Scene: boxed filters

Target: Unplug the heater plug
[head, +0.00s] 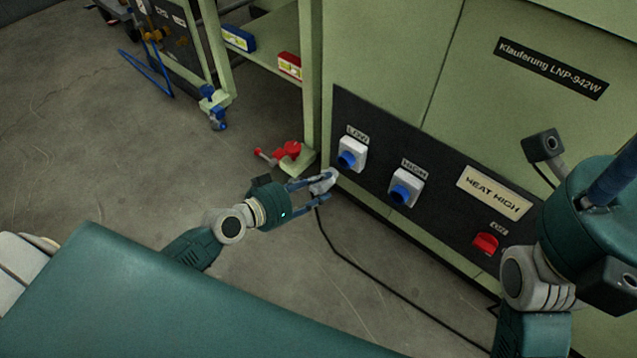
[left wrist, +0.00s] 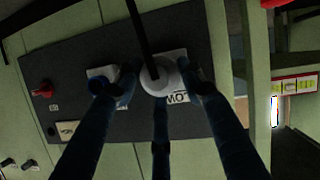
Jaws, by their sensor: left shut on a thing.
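My left gripper (head: 322,188) is shut on the pale grey heater plug (head: 324,180), in front of the dark panel at its left end. A black cable (head: 340,252) runs from the plug down to the floor. The blue face of the LOW socket (head: 350,156) is visible and the plug appears apart from it. The HIGH socket (head: 405,188) is to its right, also with a blue face and no plug. In the left wrist view, the round plug (left wrist: 158,76) is between the fingers and partly hides the LOW socket. My right gripper (head: 612,178) is at the right edge, its fingertips cut off.
A red-handled foot clamp (head: 291,152) is on the floor by the cabinet corner. Shelves with small boxes (head: 289,66) are behind.

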